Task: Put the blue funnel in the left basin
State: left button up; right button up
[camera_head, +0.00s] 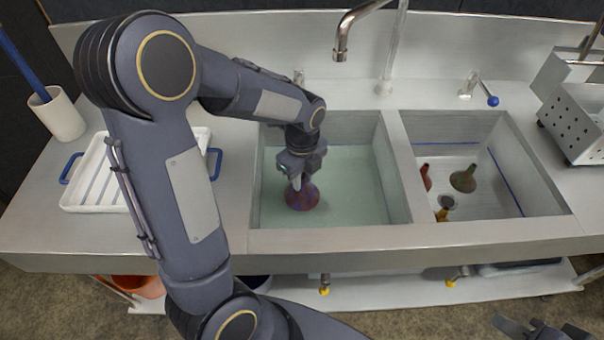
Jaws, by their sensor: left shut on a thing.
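My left gripper (297,175) reaches down into the left basin (400,200), which has a pale green, water-like bottom. It is shut on the neck of the blue funnel (302,197), which looks mottled purple-blue and red with its wide end down. The gripper hides the top of the funnel. I cannot tell whether the funnel touches the basin bottom. Part of my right gripper (540,328) shows at the bottom right edge, away from the sink, and its jaws are not clear.
The right basin (540,195) holds a red funnel (426,177), an olive funnel (463,180) and a yellow-brown one (445,207). A tap (342,45) hangs behind the left basin. A white tray (85,190), a cup (58,115) and a perforated metal box (580,125) flank the sink.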

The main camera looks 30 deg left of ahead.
pick_arm(q)
jog(key=shift+f+b, duration=4.9)
jog(key=shift+f, duration=1.5)
jog(key=shift+f, duration=0.25)
jog(key=o, duration=1.4)
jog(key=shift+o, duration=0.2)
